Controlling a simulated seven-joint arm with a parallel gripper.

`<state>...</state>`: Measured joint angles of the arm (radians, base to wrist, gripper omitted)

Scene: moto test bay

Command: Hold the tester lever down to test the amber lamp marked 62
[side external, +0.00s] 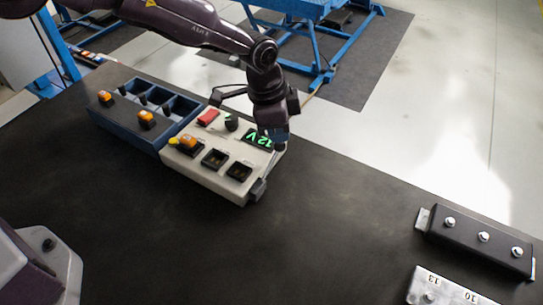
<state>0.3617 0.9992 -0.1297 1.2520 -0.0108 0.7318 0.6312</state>
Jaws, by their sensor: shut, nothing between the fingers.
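The tester (218,182) is a cream box in the middle left of the side external view. Its green display reads 12 V. An amber lamp (189,141) sits in the left one of its sockets; the other two sockets look empty. I cannot read a 62 on any lamp. The tester lever (258,189) shows a dark end at the box's right front corner, with a thin bar running back along the right side. My gripper (279,147) is shut and empty, pointing down at the tester's right back side by the bar. I cannot tell if it touches the lever.
A blue tray (124,130) with compartments stands left of the tester, holding amber lamps (146,119) (105,98). A red part (208,117) and a black knob (231,123) are on the tester's back. A black block (478,243) and a metal plate (443,290) lie at right. The middle of the dark table (320,220) is clear.

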